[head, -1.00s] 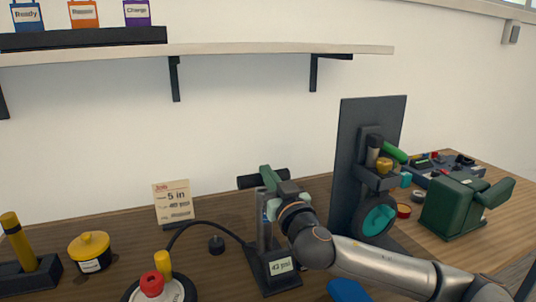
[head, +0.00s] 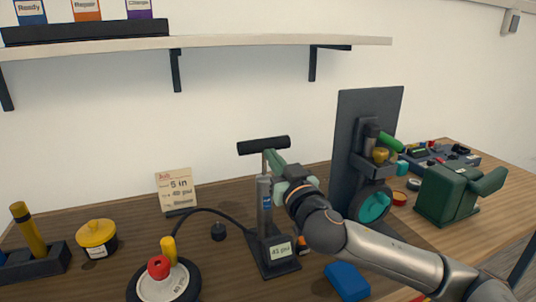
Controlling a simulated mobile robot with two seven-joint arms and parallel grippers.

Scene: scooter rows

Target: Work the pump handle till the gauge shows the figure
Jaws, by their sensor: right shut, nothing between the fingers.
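The pump (head: 264,215) stands on a dark base on the bench. Its black T-handle (head: 264,145) is raised, with rod showing above the grey barrel. The small gauge display (head: 281,252) on the base seems to read about 43 psi; the digits are small. A job card (head: 175,190) reads "5 in" with a psi figure too blurred to read. A black hose runs from the pump to the small wheel (head: 182,285) at front left. My right gripper (head: 272,160) is shut just below the handle's right half; whether it touches is unclear. My left gripper is out of view.
A yellow pot (head: 97,237) and a yellow-handled tool (head: 28,230) in a dark rack are at left. A dark upright panel (head: 352,125) with a clamped wheel stands right of the pump. A blue block (head: 346,281) lies in front. A green vise-like block (head: 447,195) is farther right.

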